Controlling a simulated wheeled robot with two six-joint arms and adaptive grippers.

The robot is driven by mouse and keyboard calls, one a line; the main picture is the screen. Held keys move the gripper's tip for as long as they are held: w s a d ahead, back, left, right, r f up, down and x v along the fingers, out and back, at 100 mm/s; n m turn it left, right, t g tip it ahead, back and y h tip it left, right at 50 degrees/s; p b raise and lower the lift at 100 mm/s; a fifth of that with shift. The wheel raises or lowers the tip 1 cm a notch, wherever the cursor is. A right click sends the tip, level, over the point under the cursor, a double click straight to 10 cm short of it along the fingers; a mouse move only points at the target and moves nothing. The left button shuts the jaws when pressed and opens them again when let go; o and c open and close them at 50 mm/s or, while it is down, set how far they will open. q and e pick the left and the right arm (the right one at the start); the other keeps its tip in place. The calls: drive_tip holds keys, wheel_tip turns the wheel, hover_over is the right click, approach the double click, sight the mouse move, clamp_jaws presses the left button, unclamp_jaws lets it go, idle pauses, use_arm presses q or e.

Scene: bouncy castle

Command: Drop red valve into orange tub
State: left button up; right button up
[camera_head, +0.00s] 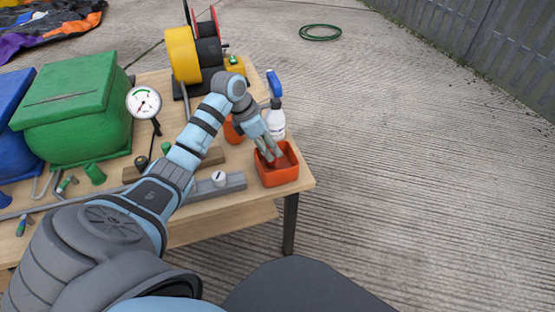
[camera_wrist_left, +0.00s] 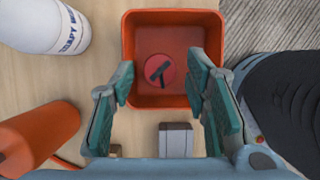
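The orange tub (camera_head: 281,178) stands at the near right corner of the wooden table. In the left wrist view the tub (camera_wrist_left: 207,32) is seen from above. A round red disc with a dark T-shaped handle, which looks like the red valve (camera_wrist_left: 150,62), lies inside on its floor. In the head view I cannot make the valve out clearly. My left gripper (camera_head: 268,155) points down over the tub. Its fingers (camera_wrist_left: 162,84) are spread apart with nothing between them, and the valve lies beyond the fingertips. My right gripper is not in view.
A spray bottle (camera_head: 275,122) stands just behind the tub, and an orange object (camera_wrist_left: 38,135) lies beside it. A grey rail (camera_head: 222,185), pressure gauge (camera_head: 144,102), green box (camera_head: 75,115) and yellow reel (camera_head: 183,55) crowd the table. The concrete right of it is clear.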

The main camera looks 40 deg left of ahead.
use_arm(q)
drive_tip(key=shift+o, duration=0.3)
drive_tip(key=v, duration=1.2)
drive_tip(key=shift+d, duration=0.1)
